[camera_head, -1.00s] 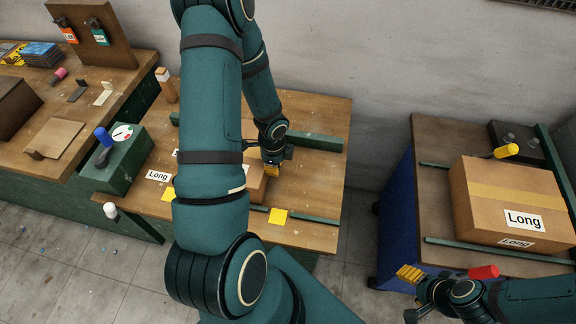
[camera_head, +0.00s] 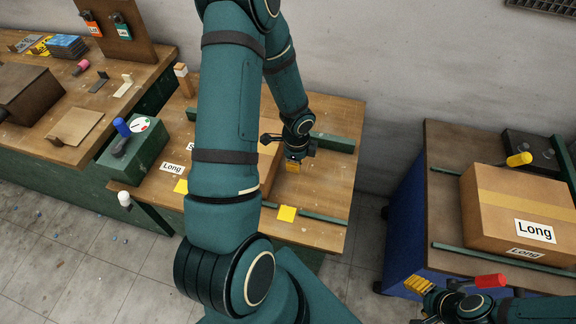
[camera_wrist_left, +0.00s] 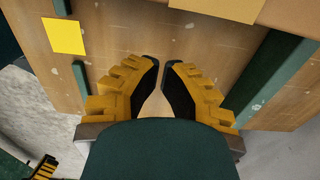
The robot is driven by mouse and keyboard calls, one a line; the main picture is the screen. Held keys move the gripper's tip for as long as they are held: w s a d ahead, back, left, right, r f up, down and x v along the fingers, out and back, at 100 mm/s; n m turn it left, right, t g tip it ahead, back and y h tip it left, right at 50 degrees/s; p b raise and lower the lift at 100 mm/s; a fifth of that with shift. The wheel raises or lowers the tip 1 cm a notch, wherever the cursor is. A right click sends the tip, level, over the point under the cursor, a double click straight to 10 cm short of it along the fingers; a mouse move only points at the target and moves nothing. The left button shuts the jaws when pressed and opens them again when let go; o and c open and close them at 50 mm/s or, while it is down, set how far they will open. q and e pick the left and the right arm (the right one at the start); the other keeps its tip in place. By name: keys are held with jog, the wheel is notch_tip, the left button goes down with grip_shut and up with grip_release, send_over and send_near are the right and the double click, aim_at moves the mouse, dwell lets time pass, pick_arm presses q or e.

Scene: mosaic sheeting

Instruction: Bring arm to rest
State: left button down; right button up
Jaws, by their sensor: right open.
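My left arm crosses the middle of the head view. Its gripper (camera_head: 293,167) hangs over the middle table, just right of a mostly hidden brown box (camera_head: 270,160). In the left wrist view, the two yellow fingers (camera_wrist_left: 161,66) point at the wooden tabletop with their tips close together. A narrow gap shows and nothing is seen between them; how far they are apart is unclear. My right gripper (camera_head: 419,285) is at the lower right of the head view, in front of the right table. It is open, with no object seen in it.
The middle table (camera_head: 325,235) carries green rails (camera_head: 333,143) and a yellow square (camera_head: 286,213). A cardboard box (camera_head: 525,205) labelled "Long" lies on the right table (camera_head: 450,140). A cluttered workbench (camera_head: 150,65) stands left. Open floor (camera_head: 375,225) separates the middle and right tables.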

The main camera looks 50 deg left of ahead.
pick_arm(q)
notch_tip(320, 180, up, 8)
jog(key=p, duration=0.1)
jog(key=shift+a+p, duration=0.25)
jog(key=shift+p, duration=0.1)
pick_arm(e)
jog(key=shift+w+a+r, duration=0.1)
jog(key=shift+w+r, duration=0.15)
jog(key=shift+r, duration=0.35)
jog(key=shift+w+a+r, duration=0.1)
jog(key=shift+w+r, duration=0.1)
jog(key=shift+r, duration=0.4)
jog(key=shift+s+f, duration=0.1)
jog(key=shift+f, duration=0.15)
jog(key=shift+c, duration=1.1)
pick_arm(q)
jog(key=s+d+f+n+h, duration=0.1)
jog(key=d+f+n, duration=0.2)
jog(key=d, duration=0.6)
jog(key=s+d+f+n+t+h, duration=0.1)
jog(key=d+f+n, duration=0.2)
jog(key=d+n, duration=0.3)
jog(key=s+d+f+n+t+h, duration=0.1)
jog(key=d+f+n, duration=0.2)
jog(key=d, duration=0.9)
jog(key=shift+n+h, duration=0.4)
jog(key=shift+n, duration=0.4)
pick_arm(e)
jog(key=shift+a, duration=0.1)
